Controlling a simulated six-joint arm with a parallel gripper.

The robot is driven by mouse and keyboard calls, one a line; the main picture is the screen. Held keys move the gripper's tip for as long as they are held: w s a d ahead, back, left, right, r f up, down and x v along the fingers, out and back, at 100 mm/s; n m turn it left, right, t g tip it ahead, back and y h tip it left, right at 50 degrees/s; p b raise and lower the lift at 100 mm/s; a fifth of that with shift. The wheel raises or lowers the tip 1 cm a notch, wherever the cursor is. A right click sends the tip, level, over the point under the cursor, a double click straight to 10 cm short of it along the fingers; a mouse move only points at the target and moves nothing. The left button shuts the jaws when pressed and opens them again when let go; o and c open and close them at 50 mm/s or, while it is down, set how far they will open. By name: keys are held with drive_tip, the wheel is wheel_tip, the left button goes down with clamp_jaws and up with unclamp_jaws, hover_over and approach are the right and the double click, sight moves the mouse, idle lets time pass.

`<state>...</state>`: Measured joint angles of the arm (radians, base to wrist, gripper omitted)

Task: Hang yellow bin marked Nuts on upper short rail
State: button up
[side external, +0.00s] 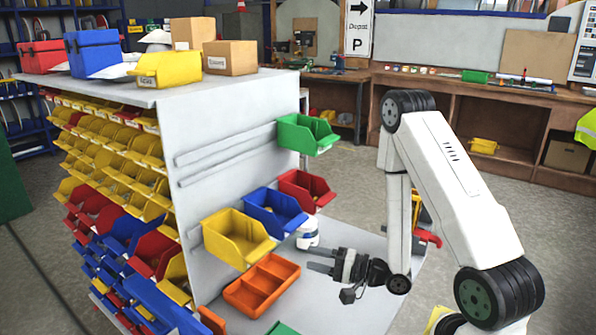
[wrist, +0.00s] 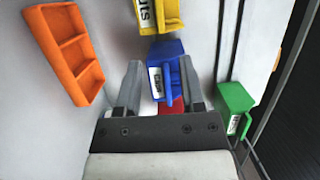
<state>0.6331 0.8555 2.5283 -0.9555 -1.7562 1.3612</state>
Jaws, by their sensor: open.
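The yellow bin (side external: 238,240) hangs low on the grey panel, leftmost of a row with a blue bin (side external: 275,213) and a red bin (side external: 307,190). In the wrist view the yellow bin (wrist: 158,15) is cut off at the top edge, its label reading "uts". Rails (side external: 230,145) run across the panel above this row; the stretch left of the green bin (side external: 306,134) is bare. My gripper (side external: 318,260) is open and empty, in front of the panel and right of the yellow bin. In the wrist view the blue bin (wrist: 166,72) shows beyond and between my fingers (wrist: 160,82).
An orange divided tray (side external: 262,285) lies below the yellow bin. A white-and-blue container (side external: 307,233) stands near my gripper. Bins and boxes rest on the cabinet top (side external: 150,92), including another yellow bin (side external: 168,70). A sign (side external: 359,28) and workbenches stand behind.

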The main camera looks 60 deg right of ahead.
sight(272, 248)
drive_tip(key=shift+x, duration=1.9)
drive_tip(key=shift+x, duration=3.35)
drive_tip(key=shift+s, duration=0.1)
idle(0.5)
clamp_jaws()
idle(1.2)
